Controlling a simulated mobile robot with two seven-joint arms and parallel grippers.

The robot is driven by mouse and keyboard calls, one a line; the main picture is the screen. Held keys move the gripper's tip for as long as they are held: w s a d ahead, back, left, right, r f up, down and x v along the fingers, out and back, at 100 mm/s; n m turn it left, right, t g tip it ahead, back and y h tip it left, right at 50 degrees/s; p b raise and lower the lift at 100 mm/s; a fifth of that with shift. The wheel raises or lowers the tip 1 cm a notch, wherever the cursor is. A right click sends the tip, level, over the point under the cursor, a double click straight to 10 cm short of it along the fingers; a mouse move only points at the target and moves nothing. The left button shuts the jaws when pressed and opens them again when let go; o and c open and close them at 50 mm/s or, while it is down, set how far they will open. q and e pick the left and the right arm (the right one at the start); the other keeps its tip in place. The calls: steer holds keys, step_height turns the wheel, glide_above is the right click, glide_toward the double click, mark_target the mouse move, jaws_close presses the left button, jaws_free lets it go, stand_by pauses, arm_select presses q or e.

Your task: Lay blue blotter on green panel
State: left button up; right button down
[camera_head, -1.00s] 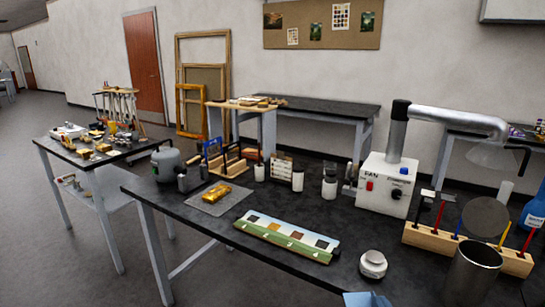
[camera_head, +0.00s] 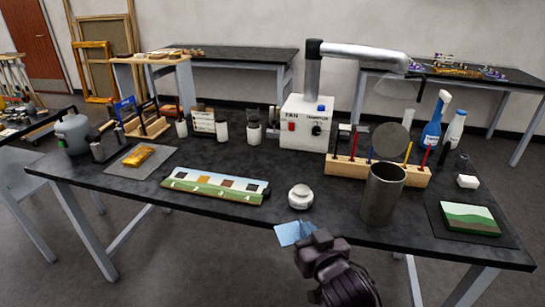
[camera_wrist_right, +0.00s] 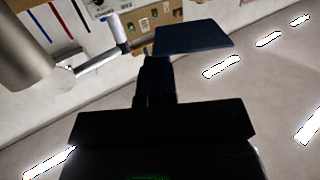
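The blue blotter (camera_head: 291,233) is a thin light-blue sheet off the front edge of the black worktable. My right gripper (camera_head: 311,240) is shut on its edge. In the right wrist view the blotter (camera_wrist_right: 193,37) looks dark blue and sticks out from the dark fingers (camera_wrist_right: 155,72). A small panel painted in green bands (camera_head: 468,219) lies on a dark mat at the table's right end, apart from the blotter and to its right. My left gripper is not in view.
A metal cylinder (camera_head: 382,194) and a wooden rack with coloured tools (camera_head: 347,168) stand between the blotter and the panel. A white fan box (camera_head: 306,123) stands behind.

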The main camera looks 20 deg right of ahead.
mark_target(291, 231)
steer(key=shift+w+r, duration=0.1)
steer(key=shift+w+a+r, duration=0.15)
steer(key=shift+r, duration=0.1)
steer(key=w+a, duration=0.2)
steer(key=w, duration=0.1)
steer(key=shift+f, duration=0.4)
steer(key=w+f+m+h, duration=0.1)
steer(key=f, duration=0.1)
steer(key=f+m+h, duration=0.1)
steer(key=f+h, duration=0.1)
steer(key=w+f+m+g+h, duration=0.1)
steer(key=f+h, duration=0.1)
steer(key=shift+w+d+f+m, duration=0.15)
steer(key=shift+w+d+m, duration=0.05)
steer(key=shift+w+m, duration=0.1)
steer(key=s+d+f+m+g+h, duration=0.3)
steer(key=d+f+m+g+h, duration=0.1)
steer(key=m+h, duration=0.3)
steer(key=shift+s+d+g+h, duration=0.35)
steer(key=shift+g+h, duration=0.25)
steer(key=shift+g, duration=0.3)
steer(key=shift+r, duration=0.1)
